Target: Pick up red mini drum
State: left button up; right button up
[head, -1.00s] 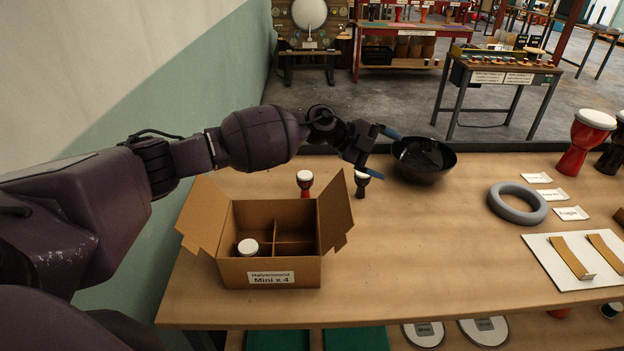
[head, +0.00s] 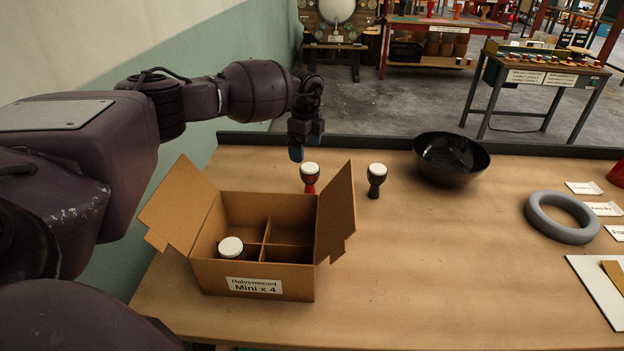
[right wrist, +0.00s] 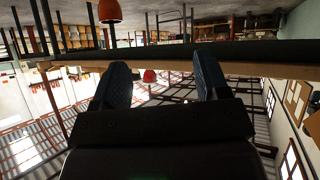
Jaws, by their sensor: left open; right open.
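The red mini drum (head: 310,178) stands upright on the table behind the box, its white head up. A dark mini drum (head: 377,181) stands to its right. My left gripper (head: 297,153) points down just behind and left of the red drum. It is open and empty, apart from the drum as far as I can see. The cardboard box (head: 270,282) has four-way dividers and open flaps. A white-topped mini drum (head: 231,248) sits in its front left compartment. My right gripper (right wrist: 162,88) is open and empty in the right wrist view.
A black bowl (head: 451,160) stands at the back of the table. A grey ring (head: 562,218), paper labels (head: 604,209) and a white board (head: 600,287) lie to the right. The table between the box and the ring is clear.

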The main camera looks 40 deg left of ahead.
aim_at(309, 166)
pick_arm(q)
notch_tip(309, 166, down, 4)
jog(key=shift+f+b, duration=0.15)
jog(key=shift+b, duration=0.2)
jog(key=f, duration=0.1)
jog(key=f+b, duration=0.1)
jog(key=f, duration=0.3)
jog(key=shift+w+d, duration=0.25)
jog(key=shift+d, duration=0.05)
jog(key=shift+f, duration=0.3)
jog(key=shift+r, duration=0.1)
jog(key=c, duration=1)
